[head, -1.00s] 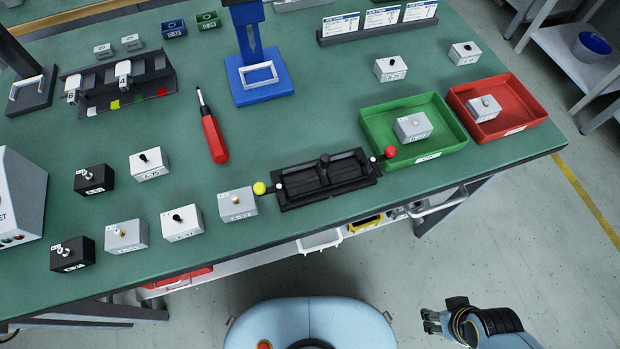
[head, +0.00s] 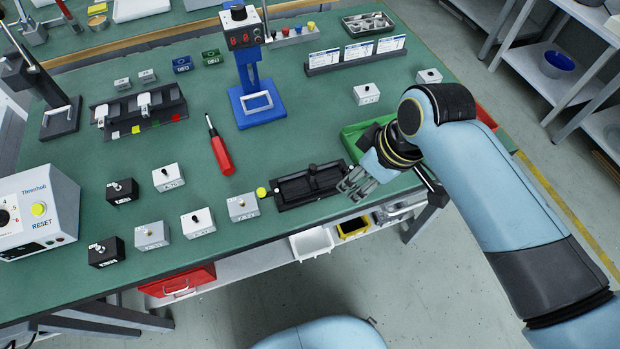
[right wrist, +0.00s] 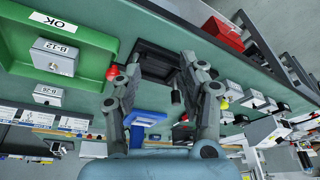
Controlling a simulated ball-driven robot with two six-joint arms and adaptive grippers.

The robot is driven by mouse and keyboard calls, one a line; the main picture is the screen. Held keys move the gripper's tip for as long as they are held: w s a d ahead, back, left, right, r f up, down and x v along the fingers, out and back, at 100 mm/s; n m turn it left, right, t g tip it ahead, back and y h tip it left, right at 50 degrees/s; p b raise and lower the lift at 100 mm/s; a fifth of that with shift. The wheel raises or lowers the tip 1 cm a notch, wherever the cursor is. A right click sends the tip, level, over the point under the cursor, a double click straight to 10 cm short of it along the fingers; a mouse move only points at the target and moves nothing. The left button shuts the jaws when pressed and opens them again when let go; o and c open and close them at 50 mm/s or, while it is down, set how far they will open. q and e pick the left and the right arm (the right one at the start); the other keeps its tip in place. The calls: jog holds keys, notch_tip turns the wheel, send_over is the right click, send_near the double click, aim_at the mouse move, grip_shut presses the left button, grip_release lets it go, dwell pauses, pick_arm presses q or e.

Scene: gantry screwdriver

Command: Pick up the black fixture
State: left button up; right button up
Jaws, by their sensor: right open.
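The black fixture (head: 300,188) is a low rectangular black frame at the table's front edge. A yellow ball shows at its left end. In the head view my right gripper (head: 352,187) is over its right end and hides the red ball there. In the right wrist view the black fixture (right wrist: 155,48) lies beyond my right gripper (right wrist: 160,68). The two fingers are spread, with the red ball by the left finger and nothing gripped. I cannot tell if a finger touches the fixture. My left gripper is not in view.
A green tray (head: 350,134), partly hidden by my right arm, lies just behind the gripper. A grey box (head: 243,207) stands close to the fixture's left end. A red screwdriver (head: 221,156) lies behind it. Several small boxes stand further left.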

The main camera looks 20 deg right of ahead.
aim_at(313, 166)
jog(key=w+a+r+n+y+p, duration=0.1)
jog(key=w+a+r+n, duration=0.25)
jog(key=r, duration=0.45)
jog(key=shift+m, duration=0.35)
jog(key=x, duration=1.1)
jog(key=shift+s+a+r, duration=0.1)
jog(key=shift+a, duration=0.1)
grip_shut()
jog(key=shift+r, duration=0.1)
